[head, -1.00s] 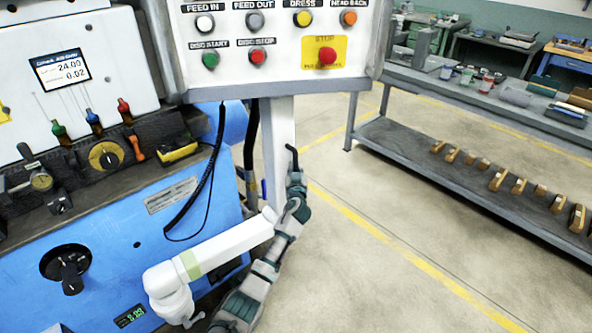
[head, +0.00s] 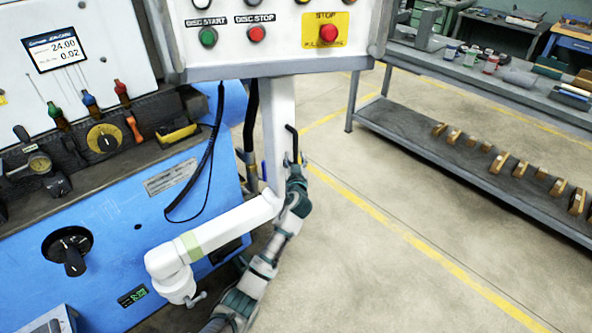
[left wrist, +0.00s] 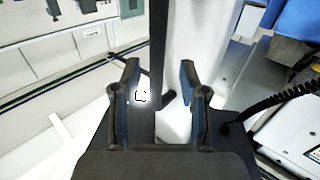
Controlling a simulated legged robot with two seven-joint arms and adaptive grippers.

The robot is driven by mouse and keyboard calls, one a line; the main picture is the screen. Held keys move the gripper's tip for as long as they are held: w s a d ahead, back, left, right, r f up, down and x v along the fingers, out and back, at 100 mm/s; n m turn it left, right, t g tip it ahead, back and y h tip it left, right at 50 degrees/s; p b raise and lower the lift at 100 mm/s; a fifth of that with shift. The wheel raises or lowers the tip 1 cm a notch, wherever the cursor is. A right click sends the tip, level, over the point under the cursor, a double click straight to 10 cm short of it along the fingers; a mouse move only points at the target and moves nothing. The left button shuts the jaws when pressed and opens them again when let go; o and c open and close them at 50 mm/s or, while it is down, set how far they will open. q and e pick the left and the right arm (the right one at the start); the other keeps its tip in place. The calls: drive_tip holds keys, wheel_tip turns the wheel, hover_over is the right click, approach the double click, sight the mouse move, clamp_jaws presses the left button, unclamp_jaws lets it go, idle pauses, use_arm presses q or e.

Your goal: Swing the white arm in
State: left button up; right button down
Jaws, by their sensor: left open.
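The white arm (head: 228,226) runs from a white joint at the lower left to an upright white column (head: 278,125) under the control panel (head: 270,50). A thin black bent handle (head: 291,135) sticks up beside the column. My left gripper (head: 294,170) is at the column's right side, just below the handle's visible top. In the left wrist view my left gripper (left wrist: 160,92) is open, with a dark bar (left wrist: 158,50) passing between its fingers. Whether a finger touches the bar I cannot tell. My right gripper is not in view.
The blue grinder (head: 110,235) with its knobs and cables stands left of the arm. A grey workbench (head: 470,90) with a lower shelf of wooden-handled parts stands at the right. The floor (head: 380,250) between them is clear, with yellow lines.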

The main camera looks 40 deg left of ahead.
use_arm(q)
drive_tip(key=v, duration=0.7)
idle(0.3)
